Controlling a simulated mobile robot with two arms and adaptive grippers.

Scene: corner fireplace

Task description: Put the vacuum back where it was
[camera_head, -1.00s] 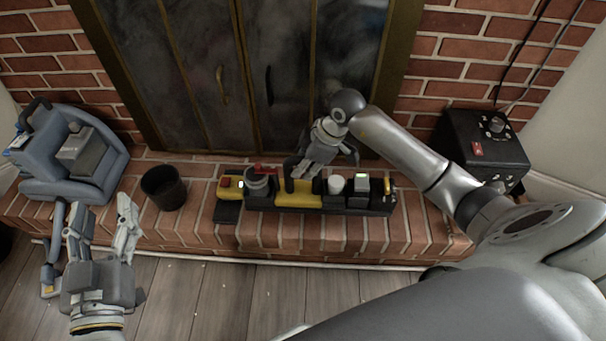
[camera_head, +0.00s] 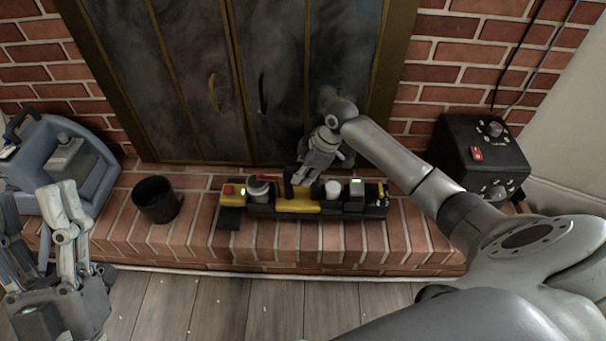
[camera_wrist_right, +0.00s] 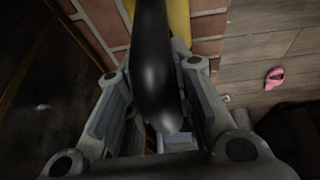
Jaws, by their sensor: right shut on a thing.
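A long, low yellow-and-black device (camera_head: 306,206), which looks like the vacuum, lies on the brick hearth before the dark doors. It has round and boxy parts along its top and an upright black handle. My right gripper (camera_head: 302,178) reaches down over its middle and is shut on this handle. In the right wrist view, the black handle (camera_wrist_right: 152,70) stands between the fingers, with a yellow part behind it. The device appears to rest on the bricks; its underside is hidden. My left gripper (camera_head: 40,215) is open and empty at the left, in front of a blue-grey machine.
The blue-grey machine (camera_head: 70,165) and a black cup (camera_head: 157,200) stand on the hearth to the left. A black box with knobs (camera_head: 482,158) stands at the right. Bare bricks lie in front of the device. A pink object (camera_wrist_right: 274,77) lies on the wooden floor.

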